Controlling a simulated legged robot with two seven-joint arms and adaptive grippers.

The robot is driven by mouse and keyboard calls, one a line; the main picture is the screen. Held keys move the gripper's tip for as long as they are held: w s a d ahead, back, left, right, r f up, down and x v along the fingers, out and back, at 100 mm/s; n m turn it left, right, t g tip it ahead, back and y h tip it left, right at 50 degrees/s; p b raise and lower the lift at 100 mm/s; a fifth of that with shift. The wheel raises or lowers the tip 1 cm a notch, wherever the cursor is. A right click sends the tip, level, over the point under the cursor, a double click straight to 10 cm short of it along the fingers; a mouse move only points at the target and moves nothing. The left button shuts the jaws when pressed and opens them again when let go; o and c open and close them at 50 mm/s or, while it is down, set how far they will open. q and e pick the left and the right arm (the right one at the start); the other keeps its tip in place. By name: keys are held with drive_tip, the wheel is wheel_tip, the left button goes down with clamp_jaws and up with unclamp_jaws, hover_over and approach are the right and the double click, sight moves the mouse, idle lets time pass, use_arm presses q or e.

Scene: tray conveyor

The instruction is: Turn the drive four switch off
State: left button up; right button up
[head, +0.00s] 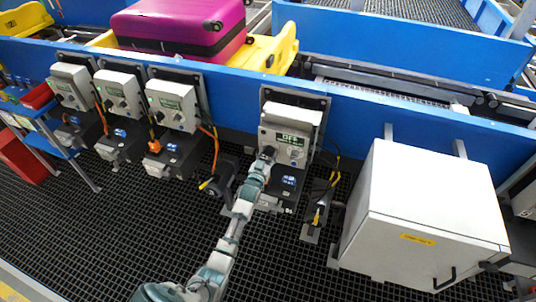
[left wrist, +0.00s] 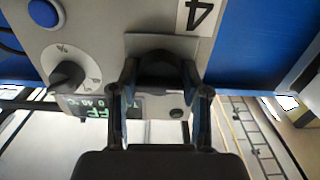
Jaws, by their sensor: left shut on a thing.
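The drive four box (head: 292,116) is a light grey unit on the blue conveyor side; its label "4" (left wrist: 199,14) shows in the left wrist view. Its display (head: 290,139) appears to read OFF in green; in the left wrist view the display (left wrist: 97,112) is partly hidden by a finger. My left gripper (head: 268,153) is at the box's left front. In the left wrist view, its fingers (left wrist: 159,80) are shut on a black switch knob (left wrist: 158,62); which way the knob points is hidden. A second, smaller knob (left wrist: 68,77) is beside it. My right gripper is not in view.
Several similar drive boxes (head: 119,92) stand to the left with orange cables. A large white cabinet (head: 425,210) stands close on the right. A magenta suitcase (head: 180,25) lies in a yellow tray (head: 277,48) on the conveyor. Black grating floor (head: 130,225) is clear in front.

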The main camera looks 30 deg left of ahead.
use_arm(q)
drive_tip(key=shift+f, duration=0.35)
drive_tip(key=o, duration=1.1)
drive_tip(key=shift+o, duration=0.3)
drive_tip(key=shift+r, duration=0.15)
drive_tip(key=v, duration=1.2)
drive_tip(key=shift+a, duration=0.1)
